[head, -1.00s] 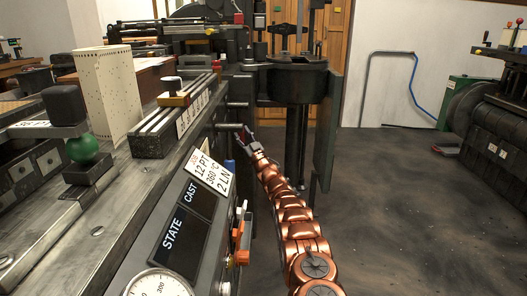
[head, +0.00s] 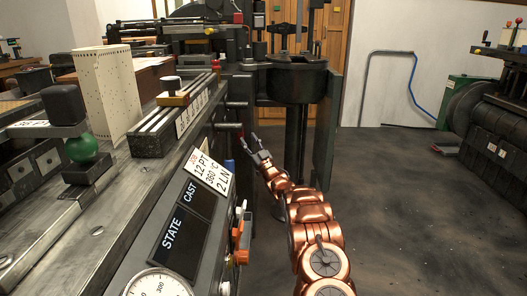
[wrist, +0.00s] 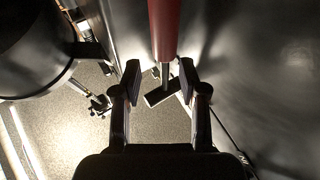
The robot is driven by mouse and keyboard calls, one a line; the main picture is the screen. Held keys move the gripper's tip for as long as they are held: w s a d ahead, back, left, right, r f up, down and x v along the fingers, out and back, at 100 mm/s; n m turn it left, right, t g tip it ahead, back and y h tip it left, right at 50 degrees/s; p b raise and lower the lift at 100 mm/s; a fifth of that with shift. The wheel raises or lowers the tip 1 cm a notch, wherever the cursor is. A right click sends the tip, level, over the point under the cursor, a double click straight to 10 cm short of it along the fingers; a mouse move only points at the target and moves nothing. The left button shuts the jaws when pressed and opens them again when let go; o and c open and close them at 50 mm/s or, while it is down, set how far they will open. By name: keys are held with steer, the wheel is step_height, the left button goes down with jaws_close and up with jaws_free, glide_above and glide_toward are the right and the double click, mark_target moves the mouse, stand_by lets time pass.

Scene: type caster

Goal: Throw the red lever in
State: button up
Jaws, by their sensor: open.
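The red lever shows in the wrist view as a red cylindrical handle (wrist: 163,28) at the top centre, with a thin grey rod below it. Its lower end lies near the gap between my fingertips. In the head view a small red tip (head: 240,130) shows at the side of the casting machine, just left of my gripper. My gripper (head: 251,141) is open and empty, pointing up and left beside the machine. In the wrist view my gripper (wrist: 160,78) has its two dark fingers spread apart. I cannot tell whether a finger touches the handle.
The machine's sloped panel (head: 180,225) with gauge and labels is left of my arm. Small orange and red controls (head: 240,237) stick out at its side. A dark round pot (head: 295,82) stands behind my gripper. The floor (head: 400,210) to the right is clear.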

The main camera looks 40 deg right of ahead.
steer(key=s, duration=0.9)
steer(key=shift+s+d, duration=0.15)
steer(key=shift+s, duration=0.1)
steer(key=shift+f, duration=0.1)
stand_by(0.4)
